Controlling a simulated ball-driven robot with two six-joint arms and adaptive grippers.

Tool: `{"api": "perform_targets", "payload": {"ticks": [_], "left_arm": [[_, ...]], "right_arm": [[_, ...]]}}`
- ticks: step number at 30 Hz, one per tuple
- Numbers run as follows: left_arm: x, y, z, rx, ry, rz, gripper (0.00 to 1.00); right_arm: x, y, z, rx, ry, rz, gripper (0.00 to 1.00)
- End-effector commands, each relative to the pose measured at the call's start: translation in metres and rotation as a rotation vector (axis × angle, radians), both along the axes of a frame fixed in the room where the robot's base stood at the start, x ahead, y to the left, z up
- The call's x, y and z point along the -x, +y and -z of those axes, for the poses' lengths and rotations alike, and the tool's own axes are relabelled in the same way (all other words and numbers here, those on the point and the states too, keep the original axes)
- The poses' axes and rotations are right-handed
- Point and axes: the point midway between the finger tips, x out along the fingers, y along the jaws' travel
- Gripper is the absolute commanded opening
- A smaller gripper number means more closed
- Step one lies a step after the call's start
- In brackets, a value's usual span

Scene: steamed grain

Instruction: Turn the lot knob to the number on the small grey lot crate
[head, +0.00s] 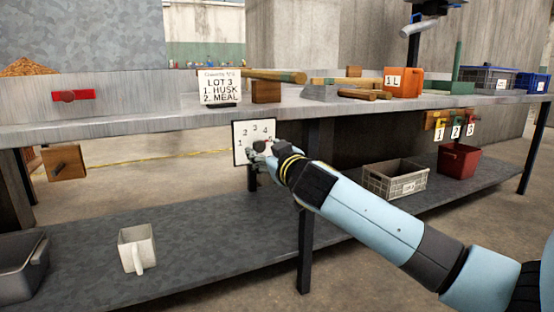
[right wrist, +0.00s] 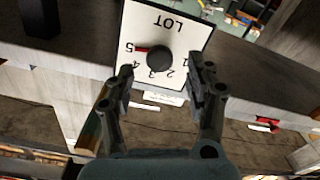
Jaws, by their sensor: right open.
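The lot knob (right wrist: 160,61) is a black round knob on a white plate (right wrist: 185,22) marked LOT with numbers 1 to 5. In the right wrist view the plate appears upside down, and the red pointer lies toward the 5. In the head view the plate (head: 240,130) hangs below the table's front edge, its lower right hidden by my right gripper (head: 258,165). In the right wrist view my right gripper (right wrist: 161,84) is open, its fingertips spread to either side of the knob. The grey lot crate (head: 378,184) stands on the lower shelf; its label is too small to read. My left gripper is out of view.
A red bin (head: 459,160) is right of the crate. A white mug (head: 136,248) and grey bin (head: 20,268) sit on the lower shelf. A table leg (head: 308,215) stands close under my right arm.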

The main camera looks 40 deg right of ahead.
Motion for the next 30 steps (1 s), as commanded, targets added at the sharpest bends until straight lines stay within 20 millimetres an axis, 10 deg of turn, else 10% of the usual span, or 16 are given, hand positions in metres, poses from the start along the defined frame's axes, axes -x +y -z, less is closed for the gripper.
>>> {"api": "perform_targets", "payload": {"ticks": [12,30], "left_arm": [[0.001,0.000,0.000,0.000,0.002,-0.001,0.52],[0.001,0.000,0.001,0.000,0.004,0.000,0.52]], "right_arm": [[0.076,0.018,0.001,0.001,0.004,0.000,0.55],[0.082,0.020,0.000,0.000,0.001,0.000,0.55]]}}
